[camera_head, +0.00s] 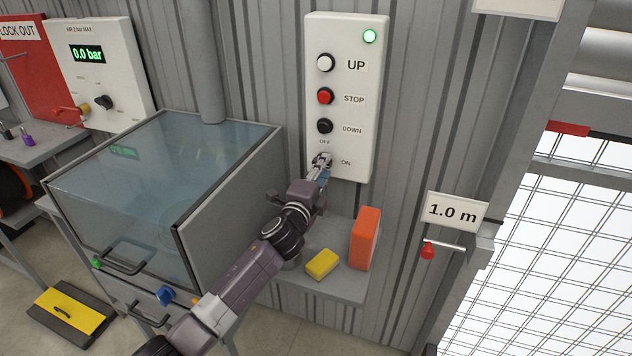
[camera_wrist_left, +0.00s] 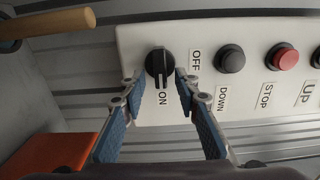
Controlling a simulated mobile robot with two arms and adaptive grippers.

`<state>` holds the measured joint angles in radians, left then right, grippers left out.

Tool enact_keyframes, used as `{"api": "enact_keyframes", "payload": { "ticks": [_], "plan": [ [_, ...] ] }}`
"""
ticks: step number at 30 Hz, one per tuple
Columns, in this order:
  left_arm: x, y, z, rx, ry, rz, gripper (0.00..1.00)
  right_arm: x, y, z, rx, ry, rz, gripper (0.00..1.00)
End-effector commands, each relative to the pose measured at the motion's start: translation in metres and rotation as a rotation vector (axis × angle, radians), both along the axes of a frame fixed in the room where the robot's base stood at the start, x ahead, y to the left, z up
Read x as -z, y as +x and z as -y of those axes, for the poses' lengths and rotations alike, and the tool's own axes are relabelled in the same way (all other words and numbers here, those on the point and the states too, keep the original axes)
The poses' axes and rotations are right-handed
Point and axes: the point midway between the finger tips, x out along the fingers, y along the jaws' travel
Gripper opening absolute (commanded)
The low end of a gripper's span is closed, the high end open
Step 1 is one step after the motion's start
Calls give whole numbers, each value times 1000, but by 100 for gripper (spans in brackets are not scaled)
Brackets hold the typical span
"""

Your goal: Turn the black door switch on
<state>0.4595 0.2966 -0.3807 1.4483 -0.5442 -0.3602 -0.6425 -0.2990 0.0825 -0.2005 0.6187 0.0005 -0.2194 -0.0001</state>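The black door switch (camera_wrist_left: 158,64) is a round rotary knob on the white control panel (camera_head: 345,60). In the left wrist view its grip bar points toward the ON label (camera_wrist_left: 165,98), away from the OFF label (camera_wrist_left: 195,60). My left gripper (camera_head: 322,163) is in front of the switch and hides most of it in the head view. In the left wrist view its blue-padded fingers (camera_wrist_left: 160,88) are apart, one on each side of the knob's pointer end, with gaps visible. It holds nothing. My right gripper is not in view.
Above the switch are the black DOWN (camera_head: 325,126), red STOP (camera_head: 325,96) and white UP (camera_head: 326,63) buttons, and a lit green lamp (camera_head: 370,36). Below, a shelf (camera_head: 335,284) carries a yellow block (camera_head: 322,263) and an orange block (camera_head: 365,238). A glass-topped cabinet (camera_head: 165,160) stands left.

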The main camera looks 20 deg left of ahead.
Motion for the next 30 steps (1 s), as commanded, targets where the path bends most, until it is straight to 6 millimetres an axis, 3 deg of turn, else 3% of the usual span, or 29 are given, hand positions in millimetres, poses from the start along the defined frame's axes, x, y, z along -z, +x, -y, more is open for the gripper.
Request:
{"api": "enact_keyframes", "payload": {
  "ticks": [16,21,30],
  "plan": [
    [1,-95,-3,1,1,-3,29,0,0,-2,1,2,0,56],
    [1,-108,-4,0,1,-2,29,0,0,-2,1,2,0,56],
    [0,-111,-4,0,2,-1,29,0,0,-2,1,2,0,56]
  ]
}}
